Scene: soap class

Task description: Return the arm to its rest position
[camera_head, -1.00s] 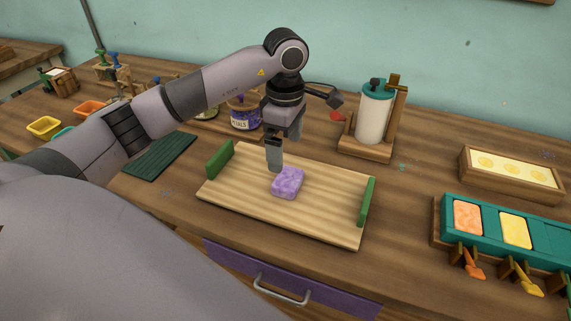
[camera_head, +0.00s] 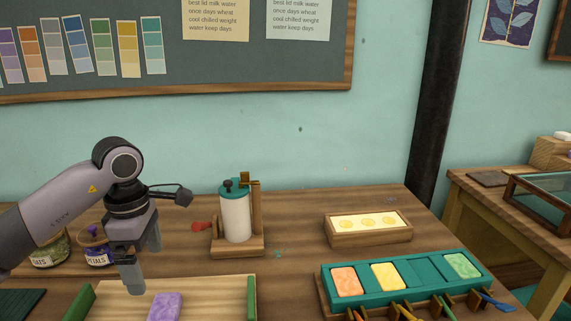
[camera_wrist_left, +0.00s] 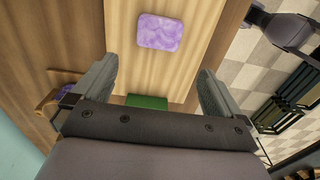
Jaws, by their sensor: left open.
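My left gripper (camera_head: 141,268) hangs from the left arm above the left part of a wooden board with green end strips (camera_head: 215,298). Its two fingers are apart and nothing is between them. A purple soap bar (camera_head: 164,307) lies on the board, apart from the fingers; the lower frame edge comes close to it. The soap also shows in the left wrist view (camera_wrist_left: 160,32), beyond the open fingers (camera_wrist_left: 158,85). My right gripper is not in view.
A white cylinder dispenser (camera_head: 236,217) stands behind the board, with jars (camera_head: 97,246) to its left. A teal tray with soaps (camera_head: 415,276) and a wooden box with yellow rounds (camera_head: 367,228) are to the right. Bare tabletop (camera_head: 290,262) lies between.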

